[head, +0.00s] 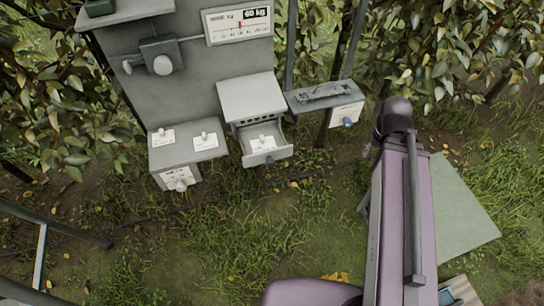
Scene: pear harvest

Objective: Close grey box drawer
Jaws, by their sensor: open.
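The grey box (252,97) is mounted low on the grey panel, near the middle of the head view. Its drawer (279,154) is pulled out toward the viewer and stands open. A small dark handle (270,161) shows at the drawer's front. Inside the drawer lies a white card with a small light piece on it (263,143). My gripper cannot be made out in the head view. My purple arm stands to the right of the box and drawer, apart from them, and hides what is behind it.
A grey box with a knob (187,150) is left of the drawer. A shelf-like box with a blue knob (325,105) is to its right, near my arm. A scale sign reading 60 kg (238,25) is above. Grass in front of the drawer is clear.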

